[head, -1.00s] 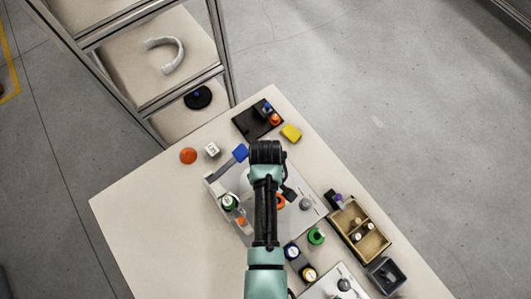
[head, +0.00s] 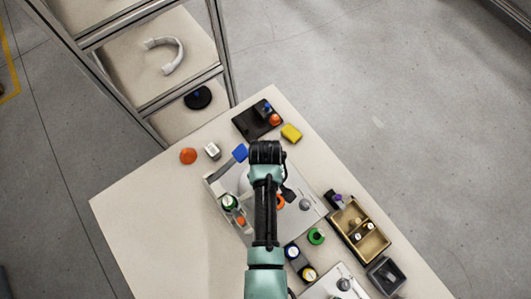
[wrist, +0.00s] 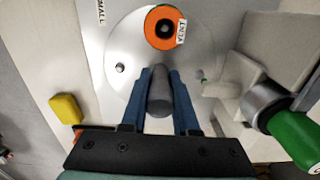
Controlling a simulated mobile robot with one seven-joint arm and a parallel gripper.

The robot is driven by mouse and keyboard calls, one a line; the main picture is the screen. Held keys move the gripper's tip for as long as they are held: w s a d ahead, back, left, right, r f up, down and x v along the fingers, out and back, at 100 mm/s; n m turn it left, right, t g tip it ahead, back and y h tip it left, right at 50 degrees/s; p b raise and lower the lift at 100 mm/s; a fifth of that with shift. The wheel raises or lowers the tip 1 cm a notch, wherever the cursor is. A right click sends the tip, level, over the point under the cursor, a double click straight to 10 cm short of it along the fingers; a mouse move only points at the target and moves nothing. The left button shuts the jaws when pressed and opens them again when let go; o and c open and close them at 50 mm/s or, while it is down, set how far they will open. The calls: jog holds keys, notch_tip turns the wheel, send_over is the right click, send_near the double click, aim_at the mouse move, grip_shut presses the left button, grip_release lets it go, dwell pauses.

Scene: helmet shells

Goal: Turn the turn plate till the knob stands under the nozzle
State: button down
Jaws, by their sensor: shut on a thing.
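The turn plate (wrist: 125,50) is a pale round disc on a light base; in the head view my arm covers most of it. The knob (wrist: 160,98) is a dark grey upright post near the plate's edge on my side. My gripper (wrist: 160,83) is shut on the knob, one blue finger on each side. To the right of the plate stands a pale bracket (wrist: 240,80) with a grey collar and a green bottle (wrist: 295,135). The nozzle is not clearly seen; the bracket's end near the plate rim is apart from the knob. In the head view my gripper hides the knob.
An orange ring (wrist: 158,28) with a label sits on the plate's far side. A yellow block (head: 291,132) and a black tray (head: 255,120) lie beyond my gripper. A wooden box (head: 357,230) stands at right. The table's left part is clear.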

jog(key=shift+m, duration=0.3)
jog(key=shift+r+m+p, duration=0.1)
jog(key=shift+m+p, duration=0.65)
jog(key=shift+m, duration=1.15)
jog(key=shift+m+p, duration=0.55)
jog(key=shift+m, duration=1.55)
jog(key=shift+m+p, duration=0.45)
jog(key=shift+m, duration=1.95)
jog(key=shift+w+m, duration=0.1)
jog(key=shift+m, duration=1.4)
jog(key=shift+m+p, duration=0.35)
jog(key=shift+m, duration=0.25)
jog(key=c, duration=0.7)
grip_release()
